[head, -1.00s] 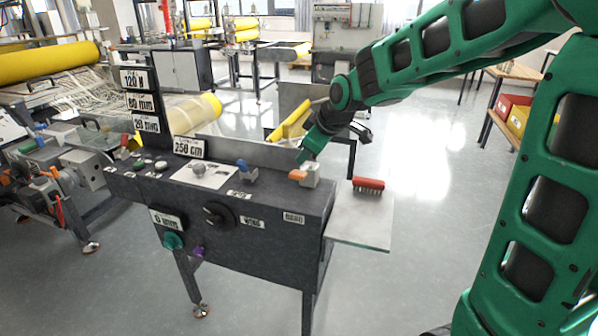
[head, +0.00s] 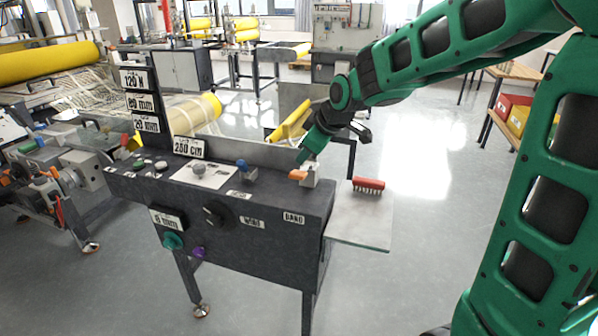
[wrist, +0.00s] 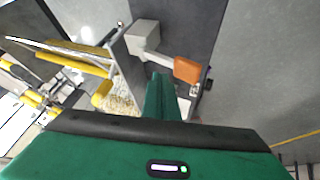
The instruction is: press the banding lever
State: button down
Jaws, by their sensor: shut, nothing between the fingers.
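The banding lever, with an orange handle (head: 298,174) and a pale grey mount (head: 311,176), stands on the right end of the dark console's top, above a label that reads BAND. In the wrist view the orange handle (wrist: 187,69) sticks out from its arm, and the grey mount block (wrist: 143,36) is at upper left. My gripper (head: 303,160) is shut and empty, pointing down close behind the lever in the head view. In the wrist view its green fingertips (wrist: 159,76) are together, just left of and below the orange handle. I cannot tell whether they touch the lever.
The dark console (head: 270,260) also carries a blue lever (head: 242,165), a black knob (head: 213,213) and a green knob (head: 172,241). A red brush (head: 368,184) lies on the pale side plate (head: 360,230) at right. A yellow roll machine stands at left.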

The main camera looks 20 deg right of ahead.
aim_at(302, 172)
jog(key=shift+f, duration=0.15)
dwell(0.5)
jog(key=shift+s+f, duration=0.15)
jog(key=shift+f, duration=0.05)
jog(key=shift+s+a+f, duration=0.15)
jog(key=shift+f, duration=0.5)
jog(key=shift+s+a+f, duration=0.2)
jog(key=shift+f, duration=0.4)
jog(key=shift+s+a+f, duration=0.15)
jog(key=shift+f, duration=0.5)
dwell(2.2)
jog(key=shift+w+d+r, duration=0.1)
jog(key=shift+w+r, duration=0.1)
jog(key=shift+r, duration=0.85)
jog(key=shift+w+d+r, duration=0.1)
jog(key=shift+w+r, duration=0.05)
jog(key=shift+r, duration=0.9)
jog(key=shift+w+d+r, duration=0.1)
jog(key=shift+d+r, duration=0.05)
jog(key=shift+r, duration=0.15)
jog(key=shift+w+d+r, duration=0.15)
jog(key=shift+r, duration=0.65)
jog(key=shift+w+d+r, duration=0.1)
jog(key=shift+w+r, duration=0.1)
jog(key=shift+r, duration=0.55)
jog(key=shift+w+d+r, duration=0.15)
jog(key=shift+r, duration=0.65)
